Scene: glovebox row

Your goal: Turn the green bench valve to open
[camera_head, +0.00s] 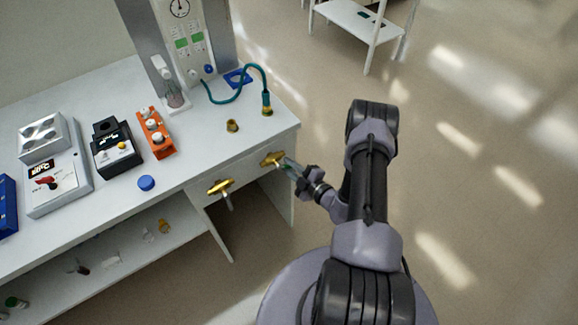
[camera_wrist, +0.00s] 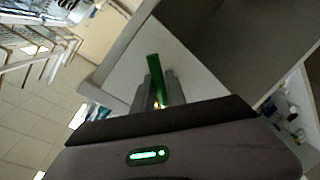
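The green bench valve has a brass body (camera_head: 273,158) on the front panel of the bench, near its right corner. Its green handle (camera_wrist: 155,78) shows in the wrist view, sticking out beyond my fingertips. My gripper (camera_head: 290,167) is at this valve, coming from the right. In the wrist view my gripper (camera_wrist: 159,92) has one grey finger on each side of the handle, with no clear gap, so it looks shut on it. A bit of brass shows low between the fingers. In the head view the fingers hide much of the handle.
A second brass valve (camera_head: 220,187) sits on the same panel to the left. The white bench top (camera_head: 205,150) carries a teal hose (camera_head: 240,92), an orange block (camera_head: 156,135) and a black device (camera_head: 116,150). A lower shelf (camera_head: 130,250) holds small items. The floor to the right is clear.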

